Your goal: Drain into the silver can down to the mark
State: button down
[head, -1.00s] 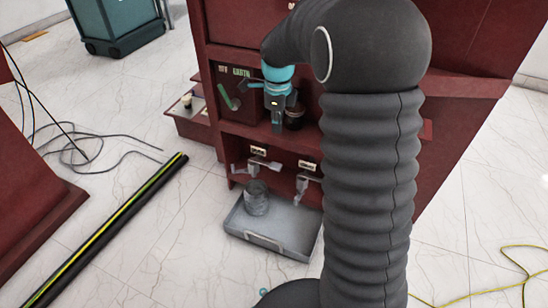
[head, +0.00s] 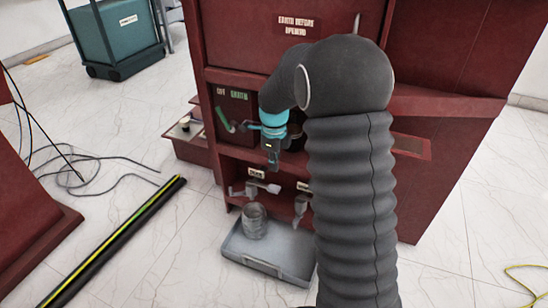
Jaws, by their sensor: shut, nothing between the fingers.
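The silver can (head: 254,221) stands upright in the grey tray on the floor, below the left valve. The left valve (head: 250,190) has a pale lever and a spout pointing down over the can; a small label above it is too small to read. A right valve (head: 301,208) hangs beside it, partly hidden by my arm. My gripper (head: 271,164) is shut and empty, pointing down in front of the red cabinet, above the valves and apart from them. The can's inside, its mark and any liquid cannot be made out.
The grey tray (head: 268,262) lies before the red cabinet (head: 330,20). A green lever (head: 224,119) is left of my gripper. Floor between cable and tray is clear.

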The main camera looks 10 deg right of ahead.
aim_at(274, 188)
notch_tip(274, 188, down, 8)
jog(key=shift+f+b, duration=0.1)
jog(key=shift+b, duration=0.45)
